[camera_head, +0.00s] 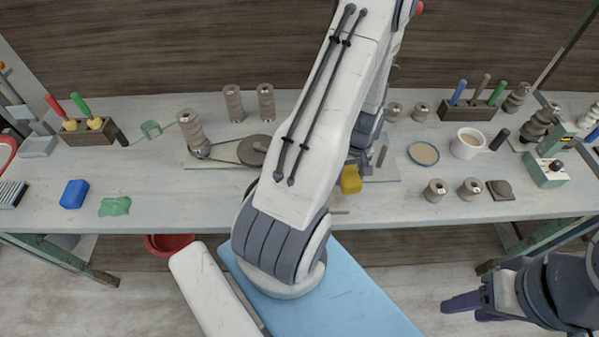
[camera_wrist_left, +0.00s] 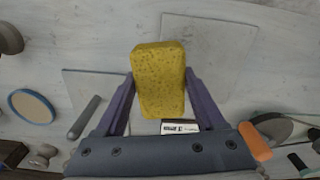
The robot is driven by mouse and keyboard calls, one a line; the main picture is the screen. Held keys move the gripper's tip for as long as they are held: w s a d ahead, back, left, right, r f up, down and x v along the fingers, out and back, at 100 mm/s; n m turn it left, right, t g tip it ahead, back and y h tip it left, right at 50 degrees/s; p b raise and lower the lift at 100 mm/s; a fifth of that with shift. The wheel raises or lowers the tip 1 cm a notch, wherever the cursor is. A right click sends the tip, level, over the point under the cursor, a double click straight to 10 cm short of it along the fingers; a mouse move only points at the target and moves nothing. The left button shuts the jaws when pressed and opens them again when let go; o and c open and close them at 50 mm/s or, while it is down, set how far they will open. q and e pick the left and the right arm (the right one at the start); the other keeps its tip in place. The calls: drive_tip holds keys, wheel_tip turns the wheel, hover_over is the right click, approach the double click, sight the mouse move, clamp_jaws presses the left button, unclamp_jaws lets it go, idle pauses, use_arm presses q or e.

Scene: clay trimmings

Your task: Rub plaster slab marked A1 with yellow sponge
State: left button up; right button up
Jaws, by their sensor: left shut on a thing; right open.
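My left gripper (camera_wrist_left: 160,77) is shut on the yellow sponge (camera_wrist_left: 158,85), holding it upright between its fingers in the left wrist view. In the head view the sponge (camera_head: 350,180) shows just right of my left arm, over the bench. One pale slab (camera_wrist_left: 212,48) lies beyond and right of the sponge in the wrist view; another (camera_wrist_left: 82,88) lies to its left. I read no A1 mark on either, and cannot tell whether the sponge touches a slab. My right gripper (camera_head: 463,303) is open and empty, low in front of the bench.
A blue-rimmed dish (camera_head: 423,153) and a white tub (camera_head: 467,143) stand right of the sponge. A blue block (camera_head: 74,193) and green clay (camera_head: 115,206) lie at the left. My left arm covers the bench's middle.

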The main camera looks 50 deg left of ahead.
sight(349, 175)
use_arm(q)
wheel_tip(349, 175, up, 2)
drive_tip(key=shift+s+r+p, duration=0.1)
drive_tip(key=shift+p, duration=0.5)
drive_tip(key=shift+r+p, duration=0.75)
drive_tip(key=shift+r, duration=0.2)
